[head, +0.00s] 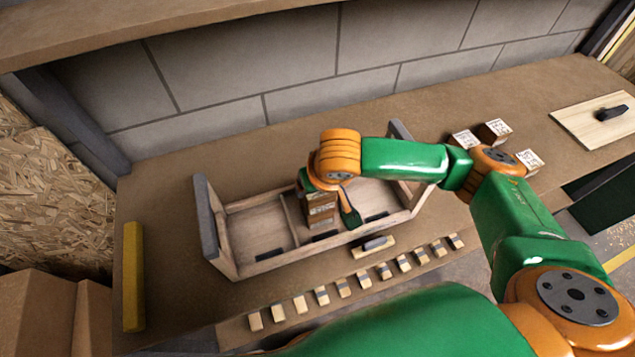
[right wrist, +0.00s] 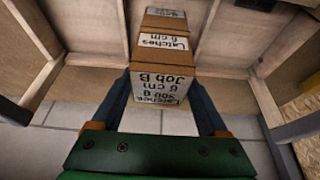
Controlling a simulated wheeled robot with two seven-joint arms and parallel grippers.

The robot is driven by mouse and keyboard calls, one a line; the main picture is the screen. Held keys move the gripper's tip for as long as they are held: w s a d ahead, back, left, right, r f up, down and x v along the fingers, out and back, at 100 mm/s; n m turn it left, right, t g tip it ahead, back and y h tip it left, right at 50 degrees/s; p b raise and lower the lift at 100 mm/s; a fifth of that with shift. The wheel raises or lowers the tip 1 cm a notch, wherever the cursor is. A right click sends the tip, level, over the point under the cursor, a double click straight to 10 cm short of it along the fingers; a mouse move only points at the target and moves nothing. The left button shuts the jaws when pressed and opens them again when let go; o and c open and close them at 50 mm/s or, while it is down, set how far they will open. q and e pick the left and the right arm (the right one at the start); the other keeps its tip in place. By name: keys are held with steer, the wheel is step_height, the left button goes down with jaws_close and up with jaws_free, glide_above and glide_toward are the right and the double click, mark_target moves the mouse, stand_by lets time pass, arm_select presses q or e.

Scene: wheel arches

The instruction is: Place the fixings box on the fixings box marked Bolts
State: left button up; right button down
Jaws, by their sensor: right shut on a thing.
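My right gripper (right wrist: 163,108) is shut on a brown cardboard fixings box (right wrist: 163,85). Another box labelled Latches 6 cm (right wrist: 165,42) shows just beyond the held one, with a further box (right wrist: 166,13) behind. I cannot tell whether the held box touches them. I cannot read the word Bolts on any box. My left gripper is not in view.
The wooden carrier (head: 262,213) has dark end panels and dividers; its left compartment is empty of boxes. Three labelled boxes (head: 495,131) stand at the right of the bench. Several small blocks (head: 343,288) line the front edge. A yellow bar (head: 133,275) lies left.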

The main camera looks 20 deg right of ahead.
steer(key=shift+a, duration=0.1)
jaws_free()
steer(key=p+v, duration=0.2)
steer(key=v, duration=1)
